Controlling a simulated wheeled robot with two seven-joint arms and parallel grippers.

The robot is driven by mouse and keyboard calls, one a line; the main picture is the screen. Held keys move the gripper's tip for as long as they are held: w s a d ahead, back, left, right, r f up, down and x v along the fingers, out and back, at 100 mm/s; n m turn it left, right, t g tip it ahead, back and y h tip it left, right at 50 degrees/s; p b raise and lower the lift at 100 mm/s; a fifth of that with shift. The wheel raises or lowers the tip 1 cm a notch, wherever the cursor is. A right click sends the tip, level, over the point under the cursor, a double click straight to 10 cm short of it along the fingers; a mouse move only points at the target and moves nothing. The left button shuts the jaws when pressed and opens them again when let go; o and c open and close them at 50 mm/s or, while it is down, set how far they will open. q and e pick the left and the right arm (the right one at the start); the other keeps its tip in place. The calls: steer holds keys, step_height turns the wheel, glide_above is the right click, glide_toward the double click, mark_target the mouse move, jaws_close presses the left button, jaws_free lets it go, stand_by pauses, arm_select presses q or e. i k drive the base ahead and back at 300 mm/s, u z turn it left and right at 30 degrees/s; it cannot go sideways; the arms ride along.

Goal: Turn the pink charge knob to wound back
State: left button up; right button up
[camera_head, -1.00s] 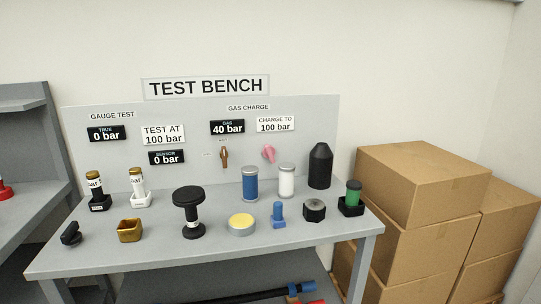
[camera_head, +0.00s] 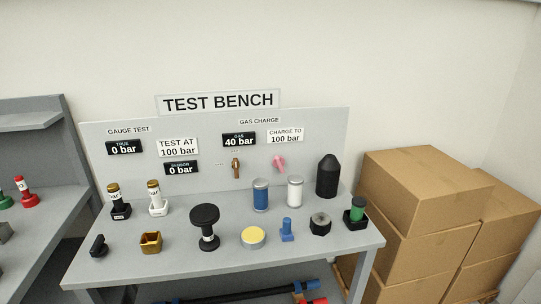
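The pink charge knob (camera_head: 279,163) is on the upright back panel of the test bench, below the "CHARGE TO 100 bar" sign (camera_head: 285,136). It is small in the head view, so its exact angle is hard to read. A brown-orange valve handle (camera_head: 236,168) is on the panel to its left. The black gas display (camera_head: 239,139) reads 40 bar. Neither of my grippers shows in the head view.
The bench top (camera_head: 187,262) holds a blue cylinder (camera_head: 260,195), a white cylinder (camera_head: 295,192) and a black pointed cylinder (camera_head: 327,177) in front of the panel. Cardboard boxes (camera_head: 415,190) stand at right. A grey shelf (camera_head: 40,150) is at left.

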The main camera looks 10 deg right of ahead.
mark_target(278, 161)
steer(key=z, duration=0.1)
steer(key=i, duration=1.3)
steer(key=z, duration=0.55)
